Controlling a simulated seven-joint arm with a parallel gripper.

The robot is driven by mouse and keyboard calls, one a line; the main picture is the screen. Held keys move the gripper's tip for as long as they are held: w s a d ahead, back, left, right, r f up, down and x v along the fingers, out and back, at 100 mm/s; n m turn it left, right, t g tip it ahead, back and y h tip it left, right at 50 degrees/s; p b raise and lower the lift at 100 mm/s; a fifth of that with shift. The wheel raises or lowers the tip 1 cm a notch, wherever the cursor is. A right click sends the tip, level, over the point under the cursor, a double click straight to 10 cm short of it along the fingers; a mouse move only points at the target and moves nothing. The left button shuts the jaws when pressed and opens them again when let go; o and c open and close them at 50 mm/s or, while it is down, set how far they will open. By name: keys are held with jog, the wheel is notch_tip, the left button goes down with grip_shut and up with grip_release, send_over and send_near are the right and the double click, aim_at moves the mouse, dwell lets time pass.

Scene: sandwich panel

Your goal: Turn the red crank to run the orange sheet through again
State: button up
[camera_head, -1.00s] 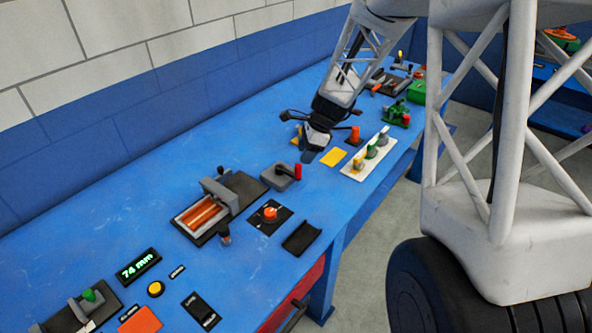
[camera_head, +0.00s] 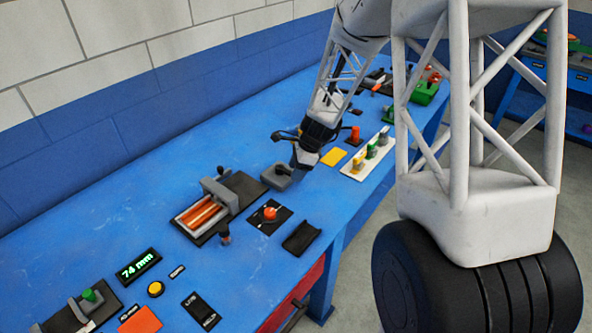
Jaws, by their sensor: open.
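The crank's grey block (camera_head: 276,177) stands on the blue table at mid-picture. Its red handle is hidden behind my gripper. My gripper (camera_head: 297,174) points down at the handle's place, at the right end of the block. It is open; whether the handle is between its fingers cannot be seen.
An orange knob (camera_head: 270,212) on a black plate and a black cradle (camera_head: 302,238) stand in front of the crank. A yellow square (camera_head: 333,157) and a white rack of coloured pegs (camera_head: 366,155) lie to the right. A display (camera_head: 139,265) reads 74 mm.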

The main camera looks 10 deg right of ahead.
jog(key=shift+a+f, duration=0.1)
jog(key=shift+f, duration=0.1)
grip_shut()
dwell(0.3)
jog(key=shift+w, duration=0.1)
